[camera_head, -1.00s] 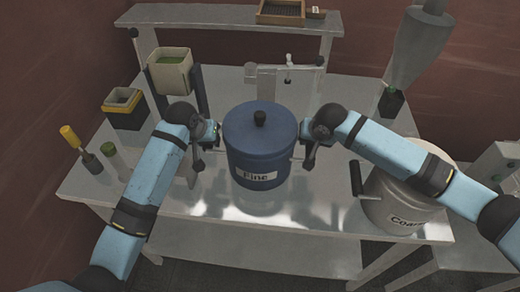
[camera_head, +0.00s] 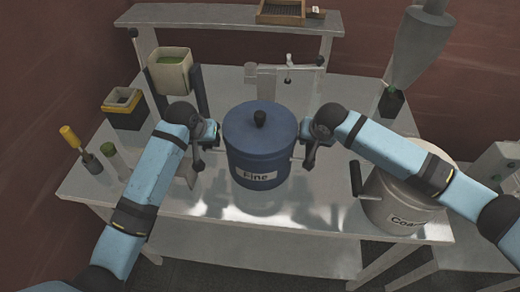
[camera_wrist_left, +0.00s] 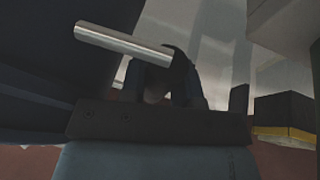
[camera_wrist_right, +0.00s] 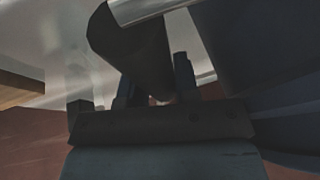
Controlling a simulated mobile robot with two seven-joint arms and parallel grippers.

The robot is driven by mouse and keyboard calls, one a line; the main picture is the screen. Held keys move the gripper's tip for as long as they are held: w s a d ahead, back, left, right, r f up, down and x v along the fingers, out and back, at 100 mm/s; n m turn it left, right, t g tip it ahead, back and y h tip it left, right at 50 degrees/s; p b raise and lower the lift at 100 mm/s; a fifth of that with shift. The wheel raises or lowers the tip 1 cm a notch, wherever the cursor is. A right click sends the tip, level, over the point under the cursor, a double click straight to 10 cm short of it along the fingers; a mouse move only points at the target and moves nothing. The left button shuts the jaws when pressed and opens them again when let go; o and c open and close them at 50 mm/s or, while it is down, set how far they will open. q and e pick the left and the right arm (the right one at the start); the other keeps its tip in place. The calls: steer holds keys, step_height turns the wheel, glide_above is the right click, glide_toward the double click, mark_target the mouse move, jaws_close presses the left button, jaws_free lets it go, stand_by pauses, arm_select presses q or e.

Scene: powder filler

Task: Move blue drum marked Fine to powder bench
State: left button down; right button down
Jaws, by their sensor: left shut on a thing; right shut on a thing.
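The blue drum marked Fine (camera_head: 260,150) is upright with its lid and black knob on, at the middle of the metal powder bench (camera_head: 225,225) in the head view. My left gripper (camera_head: 208,150) is at the drum's left side and my right gripper (camera_head: 311,152) at its right side. Both are shut on the drum's side handles; a metal handle bar shows in the left wrist view (camera_wrist_left: 120,42) and in the right wrist view (camera_wrist_right: 150,8). I cannot tell whether the drum's base touches the bench top.
A pale drum marked Coarse (camera_head: 395,212) stands at the front right, partly behind my right arm. A beige container with green contents (camera_head: 170,72), a black-and-yellow box (camera_head: 125,105) and a yellow-handled tool (camera_head: 72,140) are at the left. A grey hopper (camera_head: 415,45) hangs at the back right.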

arm_select(q)
steer(key=shift+w+r, duration=0.1)
steer(key=shift+r, duration=0.2)
arm_select(e)
steer(key=shift+w+r, duration=0.15)
steer(key=shift+r, duration=0.15)
